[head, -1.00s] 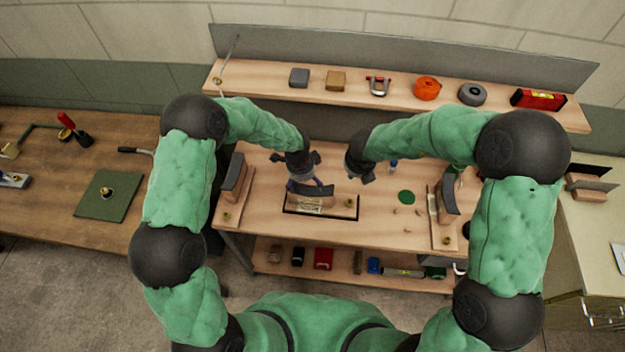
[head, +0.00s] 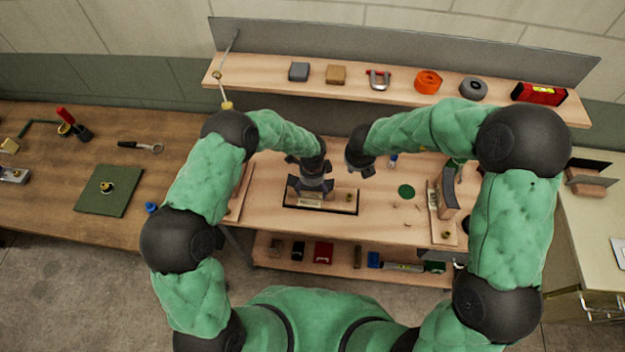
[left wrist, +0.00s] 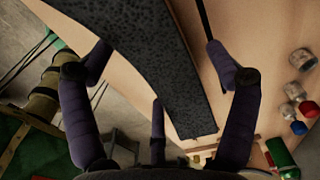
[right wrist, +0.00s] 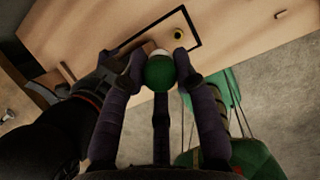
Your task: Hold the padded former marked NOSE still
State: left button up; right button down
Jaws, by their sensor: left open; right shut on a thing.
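A padded former with a dark curved pad stands on a wooden base (head: 343,200) inside a black outline at the middle of the bench. I cannot read any NOSE marking on it. My left gripper (head: 311,188) is over this former and hides much of it. In the left wrist view, the speckled dark pad (left wrist: 150,60) runs between the open, spread fingers; I cannot see contact. My right gripper (head: 357,168) is beside it to the right, above the bench. In the right wrist view, it is shut on a green, round-ended thing (right wrist: 159,73) with a white part.
Another padded former (head: 447,188) stands at the bench's right; one at the left is mostly hidden by my left arm. A green disc (head: 406,191) and small pieces lie right of the middle. A shelf (head: 300,86) with several items runs behind.

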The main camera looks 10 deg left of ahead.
pick_arm(q)
jog(key=shift+f, duration=1.95)
grip_shut()
pick_arm(e)
notch_tip(320, 180, down, 11)
jog(key=n+h, duration=0.1)
jog(key=shift+r, duration=0.2)
